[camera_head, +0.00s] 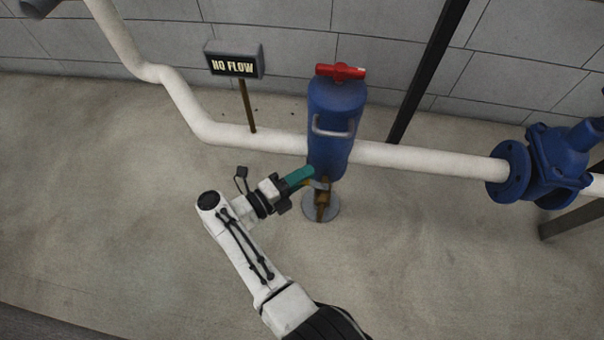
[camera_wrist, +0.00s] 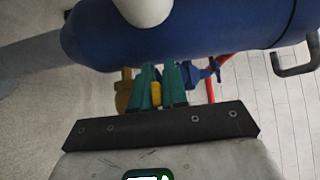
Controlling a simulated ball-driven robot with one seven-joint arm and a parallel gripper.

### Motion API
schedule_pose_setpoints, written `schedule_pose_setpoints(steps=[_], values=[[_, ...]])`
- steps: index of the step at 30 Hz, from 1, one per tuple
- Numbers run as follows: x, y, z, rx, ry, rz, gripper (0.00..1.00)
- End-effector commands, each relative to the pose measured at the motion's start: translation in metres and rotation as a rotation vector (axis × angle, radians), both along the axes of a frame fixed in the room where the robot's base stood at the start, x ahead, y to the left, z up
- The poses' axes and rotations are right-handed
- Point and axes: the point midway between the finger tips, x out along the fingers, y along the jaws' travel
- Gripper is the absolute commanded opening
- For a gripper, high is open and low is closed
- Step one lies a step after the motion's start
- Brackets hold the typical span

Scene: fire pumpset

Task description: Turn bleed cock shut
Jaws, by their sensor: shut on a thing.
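The bleed cock (camera_head: 322,198) is a small brass fitting low on the blue upright vessel (camera_head: 333,120), above a round plate on the floor. Its brass body also shows in the wrist view (camera_wrist: 123,90), left of my fingers. My gripper (camera_head: 312,181) has teal fingers and reaches the cock from the left. In the wrist view my gripper (camera_wrist: 158,85) is shut on the yellow handle (camera_wrist: 156,94), which shows between the fingers. The fingers hide part of the handle, so its exact angle is hard to tell.
A white pipe (camera_head: 430,160) runs behind the vessel to a blue flanged valve (camera_head: 555,165) at right. A "NO FLOW" sign (camera_head: 234,65) stands at left. The vessel has a red top handle (camera_head: 340,72) and a grey side handle (camera_head: 333,130). Floor at left is clear.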

Motion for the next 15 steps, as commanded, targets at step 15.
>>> schedule_pose_setpoints(steps=[15], values=[[0.0006, -0.0012, -0.0004, 0.001, 0.001, -0.001, 0.34]])
